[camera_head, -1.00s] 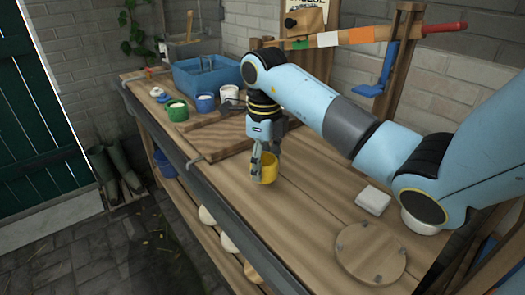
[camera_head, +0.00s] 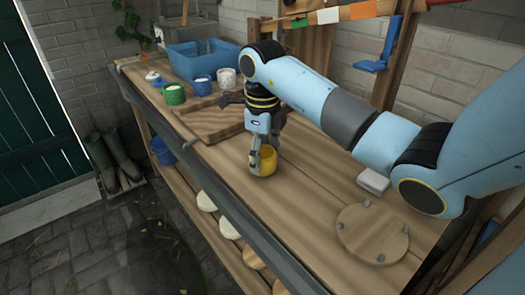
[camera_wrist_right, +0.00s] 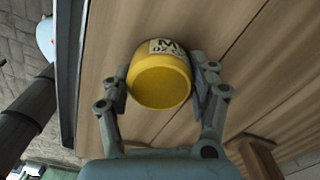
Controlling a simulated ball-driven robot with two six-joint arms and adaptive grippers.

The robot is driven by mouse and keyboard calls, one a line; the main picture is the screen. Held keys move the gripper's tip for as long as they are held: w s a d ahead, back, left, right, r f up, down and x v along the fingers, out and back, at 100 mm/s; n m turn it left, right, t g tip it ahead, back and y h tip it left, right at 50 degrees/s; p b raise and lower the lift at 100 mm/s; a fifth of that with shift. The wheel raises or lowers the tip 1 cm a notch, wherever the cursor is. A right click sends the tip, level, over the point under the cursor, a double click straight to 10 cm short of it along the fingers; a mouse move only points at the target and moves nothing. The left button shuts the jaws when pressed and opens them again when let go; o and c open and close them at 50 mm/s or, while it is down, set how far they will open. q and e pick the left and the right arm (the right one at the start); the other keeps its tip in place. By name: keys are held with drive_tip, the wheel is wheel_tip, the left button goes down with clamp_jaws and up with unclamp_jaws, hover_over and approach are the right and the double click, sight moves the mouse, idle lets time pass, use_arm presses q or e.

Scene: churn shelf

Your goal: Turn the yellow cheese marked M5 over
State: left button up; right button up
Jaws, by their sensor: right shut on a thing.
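The yellow cheese (camera_head: 267,162) is a short round block, held over the front half of the wooden bench top. In the right wrist view the cheese (camera_wrist_right: 160,83) shows a smooth round end towards the camera and a pale label on its side. The label reads "M" with part of the mark cut off. My right gripper (camera_head: 262,168) is shut on the cheese, one finger on each side, as the right wrist view (camera_wrist_right: 163,88) also shows. I cannot tell whether the cheese touches the bench. My left gripper is not in view.
A wooden board (camera_head: 215,122) lies behind the gripper. Green (camera_head: 174,94), blue and white pots and a blue tub (camera_head: 180,57) stand further back. A white block (camera_head: 373,181) and a round wooden disc (camera_head: 365,238) are at the right. Bare bench lies around the cheese.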

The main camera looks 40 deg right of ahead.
sight(263, 152)
drive_tip(key=shift+f, duration=0.25)
idle(0.4)
drive_tip(key=o, duration=1.3)
drive_tip(key=shift+o, duration=0.2)
drive_tip(key=shift+r, duration=3.7)
